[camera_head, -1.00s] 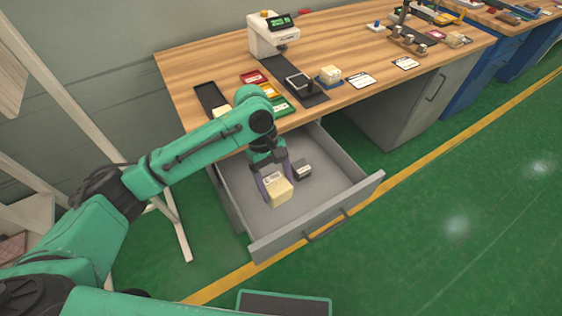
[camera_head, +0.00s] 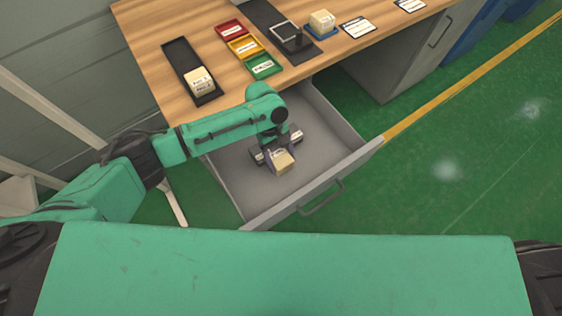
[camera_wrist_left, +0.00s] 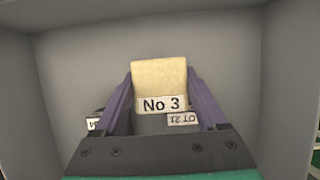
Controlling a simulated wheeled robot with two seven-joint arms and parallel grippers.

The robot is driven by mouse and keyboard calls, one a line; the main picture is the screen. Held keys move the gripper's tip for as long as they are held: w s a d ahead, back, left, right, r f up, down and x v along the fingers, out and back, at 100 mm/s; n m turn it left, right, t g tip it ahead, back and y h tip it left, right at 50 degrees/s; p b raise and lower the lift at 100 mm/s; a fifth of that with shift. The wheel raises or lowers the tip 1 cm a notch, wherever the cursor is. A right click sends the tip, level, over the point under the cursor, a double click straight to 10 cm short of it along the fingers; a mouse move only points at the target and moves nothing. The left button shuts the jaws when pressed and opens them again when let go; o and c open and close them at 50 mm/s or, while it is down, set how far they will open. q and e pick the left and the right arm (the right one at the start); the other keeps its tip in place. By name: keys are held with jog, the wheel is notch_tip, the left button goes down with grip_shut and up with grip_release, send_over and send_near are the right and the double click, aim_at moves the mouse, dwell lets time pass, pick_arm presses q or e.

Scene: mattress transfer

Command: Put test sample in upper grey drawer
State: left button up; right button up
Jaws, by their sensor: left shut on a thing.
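The test sample is a cream block (camera_head: 283,163) marked "No 3", inside the open grey drawer (camera_head: 238,185). It also shows in the left wrist view (camera_wrist_left: 158,80). My left gripper (camera_head: 277,154) reaches down into the drawer and is shut on the block, with one purple finger on each side. I cannot tell whether the block touches the drawer floor. Dark items with white labels (camera_head: 294,137) lie in the drawer close by; in the left wrist view, one label (camera_wrist_left: 184,118) shows between the fingers. My right gripper is not in view.
On the wooden tabletop (camera_head: 150,25) are another cream block (camera_head: 199,80) on a black tray, red, yellow and green trays (camera_head: 245,47), and a cream block on a blue stand (camera_head: 321,32). The drawer's front panel (camera_head: 355,165) and side walls surround the gripper. Its front floor is clear.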

pick_arm(q)
notch_tip(320, 180, down, 3)
jog(key=shift+r, duration=0.1)
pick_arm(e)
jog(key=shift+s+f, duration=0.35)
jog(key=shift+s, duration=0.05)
pick_arm(q)
jog(key=o, duration=1.4)
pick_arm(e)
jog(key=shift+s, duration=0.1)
pick_arm(q)
jog(key=v, duration=1.2)
jog(key=shift+s, duration=0.1)
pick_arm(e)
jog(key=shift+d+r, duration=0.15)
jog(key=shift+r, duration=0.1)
